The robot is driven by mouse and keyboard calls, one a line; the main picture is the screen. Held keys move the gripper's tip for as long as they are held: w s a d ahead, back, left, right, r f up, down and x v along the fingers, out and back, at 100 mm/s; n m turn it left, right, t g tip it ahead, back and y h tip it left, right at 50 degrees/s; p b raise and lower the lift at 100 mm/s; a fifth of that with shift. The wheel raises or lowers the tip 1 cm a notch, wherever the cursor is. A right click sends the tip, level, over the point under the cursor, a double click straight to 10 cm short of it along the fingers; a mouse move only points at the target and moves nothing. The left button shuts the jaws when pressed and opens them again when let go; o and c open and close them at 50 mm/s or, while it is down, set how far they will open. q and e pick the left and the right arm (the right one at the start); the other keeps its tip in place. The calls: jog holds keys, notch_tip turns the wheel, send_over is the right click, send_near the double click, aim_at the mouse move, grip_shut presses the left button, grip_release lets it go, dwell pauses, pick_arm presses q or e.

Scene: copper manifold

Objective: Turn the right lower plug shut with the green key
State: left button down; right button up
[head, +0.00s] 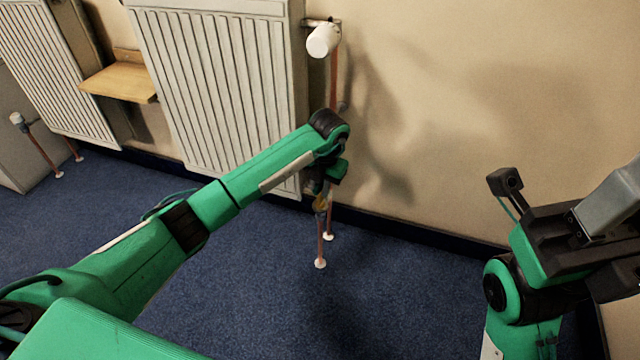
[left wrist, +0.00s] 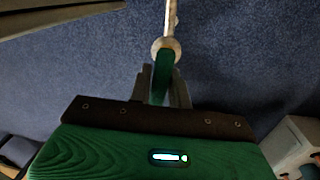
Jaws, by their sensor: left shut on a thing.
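My left gripper (head: 324,190) is at the lower right corner of the middle radiator, above the copper pipes. In the left wrist view its two grey fingers (left wrist: 160,88) are shut on the green key (left wrist: 162,74). The key's far end meets a round pale metal fitting (left wrist: 166,46), where the right lower plug seems to be; I cannot tell how far it is seated. In the head view the gripper mostly hides the key and plug. A brass-coloured part (head: 321,204) shows just below it.
The white radiator (head: 215,80) hangs on the beige wall, with a white valve head (head: 323,40) at its upper right. Two copper pipes (head: 320,245) rise from the blue carpet below my left gripper. A wooden shelf (head: 120,82) is left. Carpet in front is clear.

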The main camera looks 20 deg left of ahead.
pick_arm(q)
jog(key=shift+f+b, duration=0.4)
jog(key=shift+f, duration=0.55)
dwell(1.0)
jog(key=shift+a+m, duration=0.15)
jog(key=shift+m, duration=0.45)
jog(key=shift+f+m, duration=0.1)
jog(key=shift+m, duration=0.4)
